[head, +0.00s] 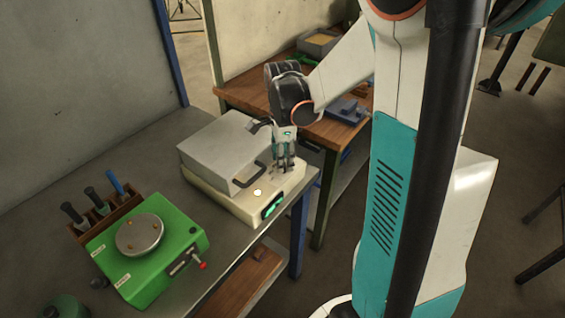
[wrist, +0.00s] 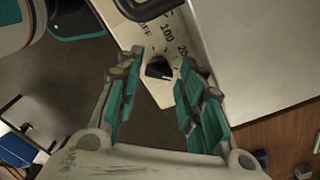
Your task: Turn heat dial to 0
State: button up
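The billet furnace (head: 222,150) is a grey box on a cream base, standing on the bench. The black heat dial (wrist: 158,69) is on the cream panel in the wrist view, with OFF, 100 and a partly cut-off 20… printed around it. I cannot tell exactly which mark the dial points to. My gripper (head: 283,162) reaches down over the right end of the base. In the wrist view my gripper (wrist: 161,64) is open, with one teal-padded finger on each side of the dial and gaps visible. In the head view the fingers mostly hide the dial.
A green display (head: 272,206) and a pale round knob (head: 257,192) are on the base's front. A dark handle (head: 250,177) juts from the grey box. A green device (head: 150,245) and a wooden tool rack (head: 104,214) stand left. A wooden table (head: 240,97) is behind.

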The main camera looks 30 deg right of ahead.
jog(key=shift+f, duration=0.5)
jog(key=c, duration=0.8)
